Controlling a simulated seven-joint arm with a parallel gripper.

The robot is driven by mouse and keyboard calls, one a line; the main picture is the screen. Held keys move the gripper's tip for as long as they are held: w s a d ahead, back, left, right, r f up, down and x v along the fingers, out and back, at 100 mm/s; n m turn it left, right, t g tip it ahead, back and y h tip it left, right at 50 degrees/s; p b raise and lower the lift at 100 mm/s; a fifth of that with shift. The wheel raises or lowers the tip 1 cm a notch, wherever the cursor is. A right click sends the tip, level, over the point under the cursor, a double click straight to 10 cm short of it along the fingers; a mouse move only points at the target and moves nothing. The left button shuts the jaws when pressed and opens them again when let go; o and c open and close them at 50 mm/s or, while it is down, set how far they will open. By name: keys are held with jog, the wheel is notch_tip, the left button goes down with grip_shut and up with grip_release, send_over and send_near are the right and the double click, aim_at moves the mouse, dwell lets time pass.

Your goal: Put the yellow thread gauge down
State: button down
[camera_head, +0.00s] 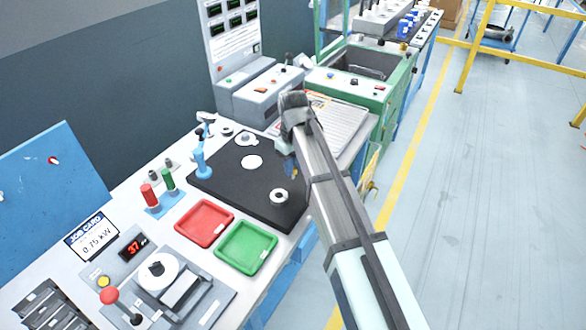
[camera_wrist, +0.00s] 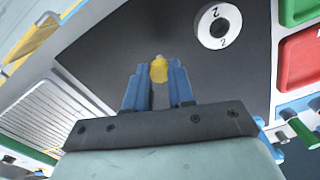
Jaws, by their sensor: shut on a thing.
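I cannot tell whether the gauge touches the mat. In the head view my arm hides most of the gripper and the gauge, above the right part of the black mat (camera_head: 235,185).
A red tray (camera_head: 205,222) and green tray (camera_head: 246,247) sit in front. A stand with red and green handles (camera_head: 160,205) is left. Bare mat lies between.

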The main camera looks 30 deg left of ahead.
jog(key=shift+f, duration=0.75)
jog(key=shift+f, duration=0.3)
jog(key=c, duration=1)
grip_release()
jog(key=shift+o, duration=0.2)
notch_tip(320, 180, up, 13)
jog(key=shift+f, duration=0.15)
